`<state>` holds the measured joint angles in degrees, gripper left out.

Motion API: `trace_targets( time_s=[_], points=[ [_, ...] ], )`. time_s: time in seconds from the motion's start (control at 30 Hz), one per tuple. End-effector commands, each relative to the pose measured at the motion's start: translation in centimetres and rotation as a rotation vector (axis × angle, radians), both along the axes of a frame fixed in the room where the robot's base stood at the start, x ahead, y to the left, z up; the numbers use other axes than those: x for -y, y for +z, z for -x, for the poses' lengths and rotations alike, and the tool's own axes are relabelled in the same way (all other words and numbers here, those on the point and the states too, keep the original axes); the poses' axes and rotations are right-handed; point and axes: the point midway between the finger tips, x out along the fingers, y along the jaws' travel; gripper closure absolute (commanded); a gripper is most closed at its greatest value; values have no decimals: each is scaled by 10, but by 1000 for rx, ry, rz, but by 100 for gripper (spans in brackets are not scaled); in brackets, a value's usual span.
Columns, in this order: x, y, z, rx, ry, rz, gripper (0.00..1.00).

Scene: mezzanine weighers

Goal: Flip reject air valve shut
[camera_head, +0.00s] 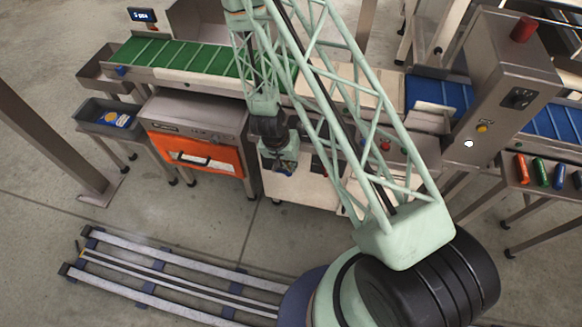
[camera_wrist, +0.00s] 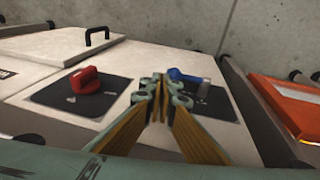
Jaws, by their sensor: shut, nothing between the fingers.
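A blue-handled lever valve (camera_wrist: 187,76) sits on a dark plate in the wrist view, just beyond and right of my fingertips. Its handle lies crosswise, with a grey metal piece at its right end. A red knob (camera_wrist: 88,79) sits on another dark plate to the left. No readable label shows which one is the reject air valve. My gripper (camera_wrist: 157,86) is shut and empty, its tips between the two plates. Whether the tips touch the blue handle is unclear. In the head view my gripper (camera_head: 284,165) is over the pale cabinet front, and the valve cannot be made out.
A pale panel with a black handle (camera_wrist: 97,37) lies beyond the red knob. An orange-fronted machine (camera_head: 222,158) stands left of the cabinet. A green conveyor (camera_head: 185,56) runs behind. A control box (camera_head: 500,85) and blue conveyor (camera_head: 440,93) are at right.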

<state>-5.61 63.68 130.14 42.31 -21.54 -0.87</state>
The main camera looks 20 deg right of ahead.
Motion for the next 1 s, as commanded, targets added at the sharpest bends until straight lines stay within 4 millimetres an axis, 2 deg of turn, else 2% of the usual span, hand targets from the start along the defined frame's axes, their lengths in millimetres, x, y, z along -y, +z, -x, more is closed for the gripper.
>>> trace_targets(
  time_s=[0.7,1.0],
  points=[
    [2,80,20,0,-1,0,100],
    [3,106,28,0,-1,0,100]
  ],
)
